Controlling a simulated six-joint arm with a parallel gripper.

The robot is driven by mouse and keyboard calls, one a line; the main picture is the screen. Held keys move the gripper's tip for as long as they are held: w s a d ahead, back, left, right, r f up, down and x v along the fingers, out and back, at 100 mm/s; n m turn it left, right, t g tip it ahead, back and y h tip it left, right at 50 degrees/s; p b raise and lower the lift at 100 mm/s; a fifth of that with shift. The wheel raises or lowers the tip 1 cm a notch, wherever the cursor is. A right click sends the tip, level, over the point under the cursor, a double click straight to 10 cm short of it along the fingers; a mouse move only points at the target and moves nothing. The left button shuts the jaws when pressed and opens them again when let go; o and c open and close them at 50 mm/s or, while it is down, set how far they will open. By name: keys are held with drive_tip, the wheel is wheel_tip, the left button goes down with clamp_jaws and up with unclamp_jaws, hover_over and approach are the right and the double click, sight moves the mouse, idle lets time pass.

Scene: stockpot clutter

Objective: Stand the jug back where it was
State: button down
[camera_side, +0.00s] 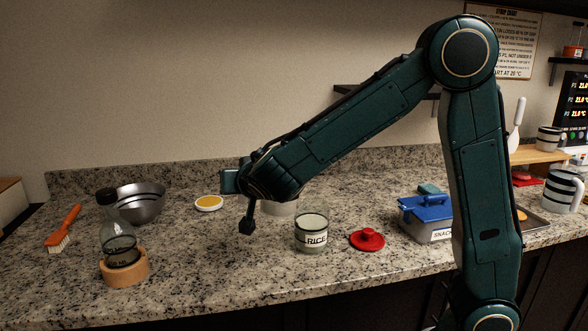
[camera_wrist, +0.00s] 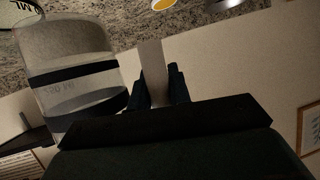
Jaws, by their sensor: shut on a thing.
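The jug (camera_wrist: 75,70) is a clear, greyish cylinder with dark bands and faint markings, at the left of the wrist view. My gripper (camera_wrist: 163,88) is shut on a pale upright strip (camera_wrist: 152,62) beside it, which looks like the jug's handle. In the side view my wrist hides the fingers and most of the jug. Only a pale lower part (camera_side: 280,208) shows under my forearm, above or behind the counter; I cannot tell whether it touches. The jug's exact tilt is unclear.
On the speckled counter (camera_side: 190,270) stand a glass flask (camera_side: 115,237) in a wooden ring, a brush (camera_side: 62,228), a steel bowl (camera_side: 140,203), a yellow-topped dish (camera_side: 208,203), a RICE jar (camera_side: 312,232), a red lid (camera_side: 367,239) and a blue-lidded snack box (camera_side: 427,217). Front centre-left is clear.

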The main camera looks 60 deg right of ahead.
drive_tip(key=w+a+r, duration=0.3)
drive_tip(key=w, duration=0.4)
drive_tip(key=w+a+r+n, duration=0.1)
drive_tip(key=w+a+r, duration=0.1)
drive_tip(key=w+a, duration=0.2)
drive_tip(key=w, duration=0.3)
drive_tip(key=shift+r, duration=0.4)
drive_tip(key=shift+a+f, duration=0.1)
wheel_tip(320, 180, down, 16)
drive_tip(key=shift+r, duration=0.2)
drive_tip(key=shift+f, duration=0.1)
drive_tip(key=shift+f, duration=2.1)
drive_tip(key=c, duration=1.3)
unclamp_jaws()
drive_tip(key=shift+f, duration=0.1)
